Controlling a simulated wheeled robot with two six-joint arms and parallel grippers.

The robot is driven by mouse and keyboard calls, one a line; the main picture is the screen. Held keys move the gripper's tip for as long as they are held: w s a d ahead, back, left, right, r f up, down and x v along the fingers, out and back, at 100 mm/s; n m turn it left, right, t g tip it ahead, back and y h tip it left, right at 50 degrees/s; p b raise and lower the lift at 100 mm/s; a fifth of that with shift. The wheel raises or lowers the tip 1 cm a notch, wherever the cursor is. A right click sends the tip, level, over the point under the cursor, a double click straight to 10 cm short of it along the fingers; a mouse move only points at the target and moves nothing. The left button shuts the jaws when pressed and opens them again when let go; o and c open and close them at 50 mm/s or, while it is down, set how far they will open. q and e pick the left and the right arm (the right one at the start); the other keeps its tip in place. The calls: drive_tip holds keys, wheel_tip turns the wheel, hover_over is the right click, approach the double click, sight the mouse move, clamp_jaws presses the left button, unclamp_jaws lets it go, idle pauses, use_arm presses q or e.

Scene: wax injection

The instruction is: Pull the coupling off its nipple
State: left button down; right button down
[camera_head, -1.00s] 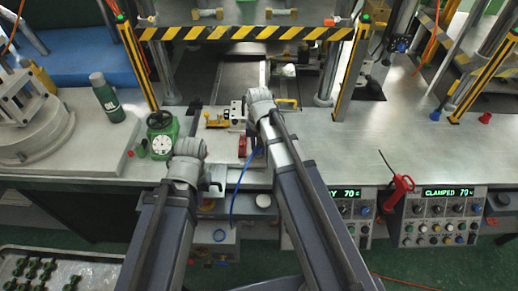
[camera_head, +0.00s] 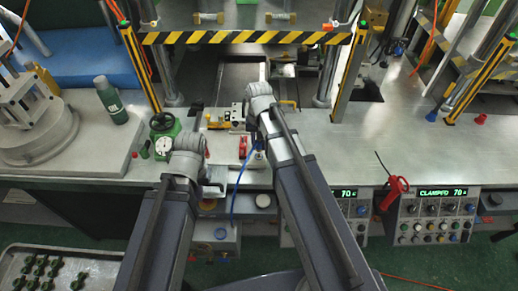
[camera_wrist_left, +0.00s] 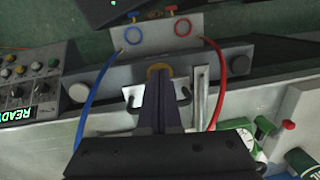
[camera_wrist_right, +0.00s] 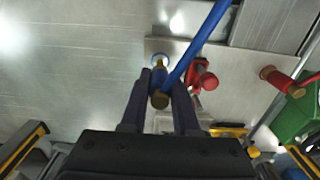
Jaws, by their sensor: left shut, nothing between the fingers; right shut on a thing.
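My right gripper (camera_wrist_right: 159,92) is shut on the blue coupling (camera_wrist_right: 159,78), which has a brass-coloured end and carries the blue hose (camera_wrist_right: 203,42). A blue ring (camera_wrist_right: 160,58) shows just beyond the coupling on the metal plate; I cannot tell whether the coupling still touches the nipple, which is hidden. My left gripper (camera_wrist_left: 160,72) is shut and empty near the bench's front edge.
A green valve body (camera_head: 163,135) stands left of the plate, with an oil bottle (camera_head: 111,100) further left. Striped guard bars (camera_head: 245,37) cross behind. Control boxes (camera_head: 433,215) hang at the front right. The bench right of my right arm is largely clear.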

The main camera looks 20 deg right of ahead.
drive_tip(key=shift+r+p, duration=0.9)
drive_tip(key=shift+r, duration=0.15)
